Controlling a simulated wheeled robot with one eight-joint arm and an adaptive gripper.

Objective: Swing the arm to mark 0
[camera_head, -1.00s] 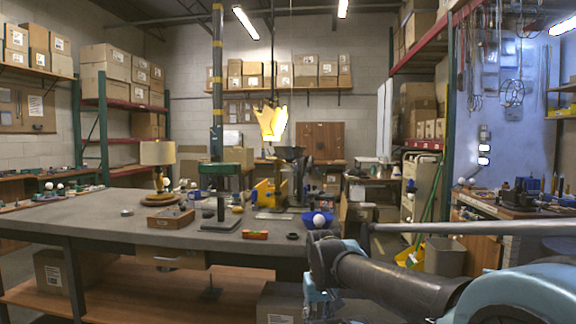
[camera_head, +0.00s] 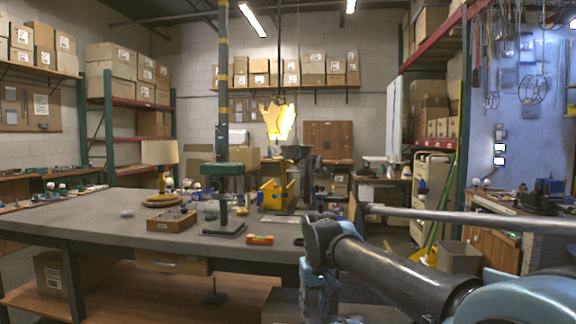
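A stand with a green head (camera_head: 222,169) on a dark post and flat base is on the grey workbench (camera_head: 100,218). A yellow device with a dark upper part (camera_head: 276,194) stands to its right. I cannot tell which thing bears the arm and its marks; no mark 0 is legible. My own dark and light blue arm reaches in from the lower right and covers the bench's right end. My gripper's fingertips do not show, so its state is hidden.
A cream-shaded lamp (camera_head: 159,153), a wooden tray (camera_head: 171,220) and an orange level (camera_head: 260,239) are on the bench. Boxes (camera_head: 60,273) fill part of its lower shelf. A grey bin (camera_head: 459,256) stands on the floor at right. The bench's front left is clear.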

